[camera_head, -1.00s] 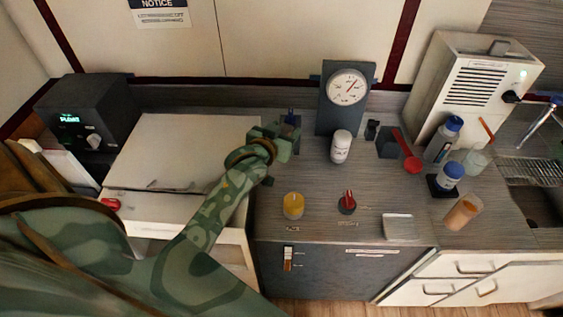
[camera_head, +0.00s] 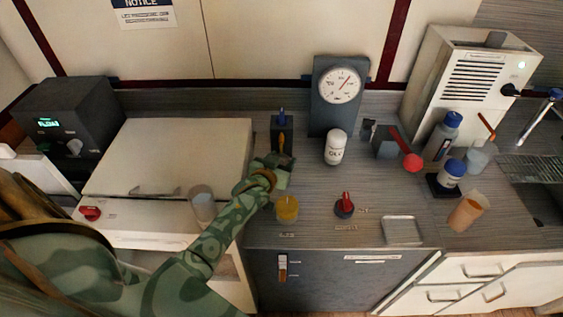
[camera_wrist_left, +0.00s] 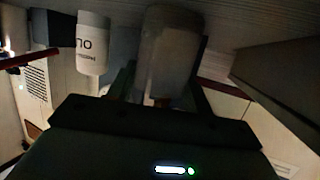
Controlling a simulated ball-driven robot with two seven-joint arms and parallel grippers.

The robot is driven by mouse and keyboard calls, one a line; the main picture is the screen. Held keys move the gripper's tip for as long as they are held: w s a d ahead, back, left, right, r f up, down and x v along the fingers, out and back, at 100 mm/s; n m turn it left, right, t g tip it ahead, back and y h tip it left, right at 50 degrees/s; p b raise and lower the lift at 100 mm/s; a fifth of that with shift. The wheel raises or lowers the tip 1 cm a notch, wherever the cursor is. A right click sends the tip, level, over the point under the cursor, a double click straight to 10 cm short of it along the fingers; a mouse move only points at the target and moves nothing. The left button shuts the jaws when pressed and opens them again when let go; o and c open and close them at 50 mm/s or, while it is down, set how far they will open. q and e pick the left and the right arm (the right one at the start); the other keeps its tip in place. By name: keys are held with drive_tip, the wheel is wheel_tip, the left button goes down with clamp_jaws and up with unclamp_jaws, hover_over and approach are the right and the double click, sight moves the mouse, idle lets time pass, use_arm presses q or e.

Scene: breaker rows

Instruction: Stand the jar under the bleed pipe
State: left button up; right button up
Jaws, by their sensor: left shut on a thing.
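My left gripper (camera_head: 280,171) is over the counter, in front of a small dark upright unit (camera_head: 277,140) with a blue top and an orange-brown streak on its face. Which part is the bleed pipe is unclear. In the left wrist view my left gripper (camera_wrist_left: 162,90) is shut on a dim grey-brown cylinder (camera_wrist_left: 172,45), which looks like the jar. The wrist picture is upside down, with the counter at the top. I cannot tell whether the jar touches the counter. My right gripper is out of view.
A white bottle (camera_head: 335,148) stands right of my left gripper; a yellow-topped round thing (camera_head: 287,208) and a red knob (camera_head: 345,205) are nearer the front. A clear cup (camera_head: 202,204) stands left of my forearm. A gauge (camera_head: 340,85) stands behind.

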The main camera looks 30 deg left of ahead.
use_arm(q)
drive_tip(key=shift+s+r, duration=0.1)
drive_tip(key=shift+r, duration=0.05)
drive_tip(key=shift+f, duration=0.2)
drive_tip(key=o, duration=0.9)
drive_tip(key=shift+o, duration=0.3)
drive_tip(key=shift+r, duration=0.25)
drive_tip(key=p+v, duration=0.3)
drive_tip(key=v, duration=0.9)
